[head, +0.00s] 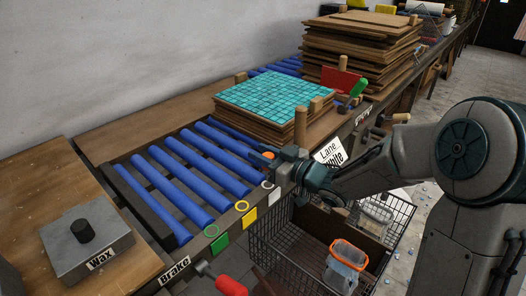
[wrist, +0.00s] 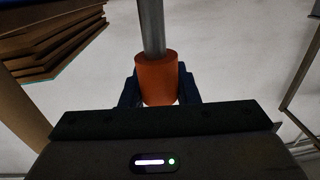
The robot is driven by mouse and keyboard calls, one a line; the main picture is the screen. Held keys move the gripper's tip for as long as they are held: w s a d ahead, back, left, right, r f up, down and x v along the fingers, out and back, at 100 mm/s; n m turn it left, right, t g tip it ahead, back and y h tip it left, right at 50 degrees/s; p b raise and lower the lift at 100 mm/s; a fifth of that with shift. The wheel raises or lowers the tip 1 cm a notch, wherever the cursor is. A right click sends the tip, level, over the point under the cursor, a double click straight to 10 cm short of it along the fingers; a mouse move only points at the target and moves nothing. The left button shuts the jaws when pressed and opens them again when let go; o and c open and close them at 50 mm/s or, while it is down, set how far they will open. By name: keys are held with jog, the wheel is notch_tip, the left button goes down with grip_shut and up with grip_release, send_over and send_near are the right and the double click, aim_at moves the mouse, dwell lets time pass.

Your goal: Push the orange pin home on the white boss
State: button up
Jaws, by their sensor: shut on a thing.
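The orange pin (head: 267,155) shows as a small orange spot at the tip of my gripper (head: 274,153), above the front rail near the right end of the blue rollers. In the wrist view the pin is a thick orange cylinder (wrist: 157,78) with a grey shaft (wrist: 151,28) running up from it. My gripper (wrist: 158,90) is shut on the orange part, with a dark finger on each side. A small pale ring (head: 267,184) with a white tag (head: 275,195) sits on the front rail, left of and below my gripper. I cannot tell whether the pin touches any boss.
A yellow tag (head: 249,218) and a green tag (head: 219,243) hang further left on the rail. A teal mosaic sheet (head: 262,97) lies on stacked boards behind my gripper. A wire basket (head: 290,250) stands below. A red handle (head: 230,286) sticks out at the front.

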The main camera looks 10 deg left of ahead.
aim_at(263, 173)
jog(key=shift+f, duration=0.15)
jog(key=shift+f, duration=0.1)
jog(key=shift+f+b, duration=2)
jog(key=shift+f, duration=0.9)
jog(key=o, duration=1.1)
jog(key=p+v, duration=0.3)
jog(key=v, duration=1)
jog(key=shift+s+d, duration=0.25)
jog(key=shift+d, duration=0.1)
